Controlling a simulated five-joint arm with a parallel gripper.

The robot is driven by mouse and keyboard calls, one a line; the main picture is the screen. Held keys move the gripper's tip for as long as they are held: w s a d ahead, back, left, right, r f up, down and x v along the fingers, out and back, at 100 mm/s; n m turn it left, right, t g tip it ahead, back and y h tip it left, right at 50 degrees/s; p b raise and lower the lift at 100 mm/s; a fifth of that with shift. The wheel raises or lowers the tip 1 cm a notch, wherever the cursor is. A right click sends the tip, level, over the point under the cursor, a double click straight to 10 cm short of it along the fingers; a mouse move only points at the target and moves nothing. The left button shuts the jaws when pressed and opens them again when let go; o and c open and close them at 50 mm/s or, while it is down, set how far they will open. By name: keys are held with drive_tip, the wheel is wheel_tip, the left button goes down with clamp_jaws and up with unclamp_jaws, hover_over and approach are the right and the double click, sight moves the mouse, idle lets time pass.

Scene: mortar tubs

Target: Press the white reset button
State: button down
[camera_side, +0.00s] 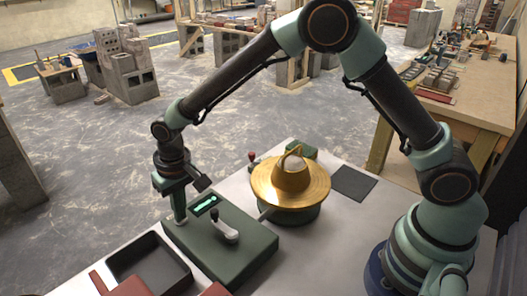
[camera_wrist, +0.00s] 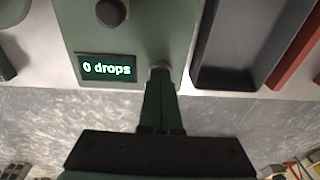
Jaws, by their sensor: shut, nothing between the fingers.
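The green box (camera_side: 235,255) stands on the pale table and also fills the upper middle of the wrist view (camera_wrist: 150,35). Its lit display (camera_wrist: 107,69) reads "0 drops" and shows in the side view too (camera_side: 206,205). My gripper (camera_side: 180,219) is shut and empty, pointing down at the box's corner beside the display. In the wrist view its fingertips (camera_wrist: 160,76) meet a small pale round piece (camera_wrist: 160,66), which looks like the reset button, mostly hidden by the fingers. I cannot tell whether it is pressed down.
A grey lever with a round knob (camera_side: 231,235) sits on the box. A brass domed lid (camera_side: 290,185) on a green tub stands behind it to the right. An open black tray (camera_side: 150,268) and red pieces (camera_side: 125,287) lie at the front left. A dark mat (camera_side: 354,183) lies at right.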

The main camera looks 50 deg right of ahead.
drive_tip(key=shift+f, duration=0.8)
wheel_tip(320, 180, up, 15)
drive_tip(key=shift+s+d, duration=0.15)
drive_tip(key=shift+s, duration=0.25)
drive_tip(key=s+d+r+t, duration=0.1)
drive_tip(key=s+d+r, duration=0.2)
drive_tip(key=d, duration=0.3)
drive_tip(key=s+d+r+t, duration=0.1)
drive_tip(key=s+d+r, duration=0.1)
drive_tip(key=d+r, duration=0.3)
drive_tip(key=s+d+f+t, duration=0.2)
drive_tip(key=s+d, duration=0.8)
drive_tip(key=shift+d+t+h, duration=0.25)
drive_tip(key=shift+t+h, duration=0.05)
